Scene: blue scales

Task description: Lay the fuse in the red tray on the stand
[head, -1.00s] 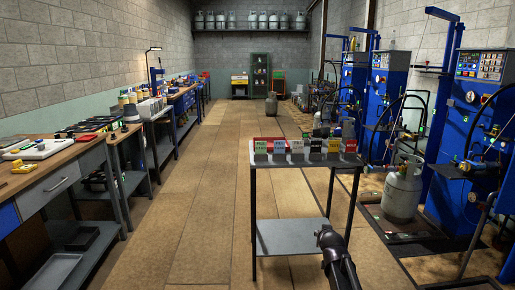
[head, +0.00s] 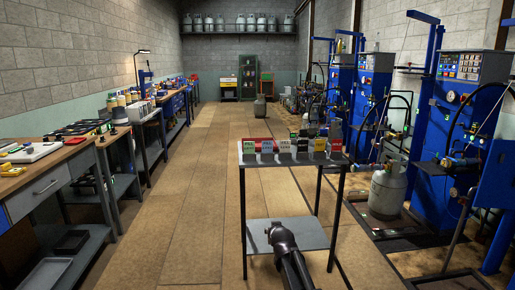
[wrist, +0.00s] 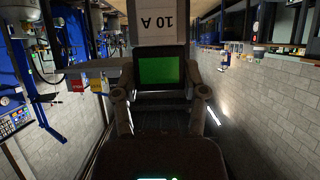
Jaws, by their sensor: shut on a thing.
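My gripper (wrist: 161,92) shows in the wrist view, its two fingers closed on a pale grey block marked "10 A", the fuse (wrist: 170,24), at the top of the picture. A dark piece with a green face shows between the fingers. The dark stand (head: 290,159) is in the head view, with a row of coloured, labelled trays along its top. Red shows at the left end of the row, a red tray (head: 256,140), and again at the right end. The fuse is held clear of the stand. My gripper is not clearly seen in the head view.
The stand has a grey lower shelf (head: 300,234). A grey gas cylinder (head: 387,190) and blue machines (head: 450,130) stand to the right. A workbench (head: 50,180) with tools runs along the left. The wooden floor left of the stand is clear.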

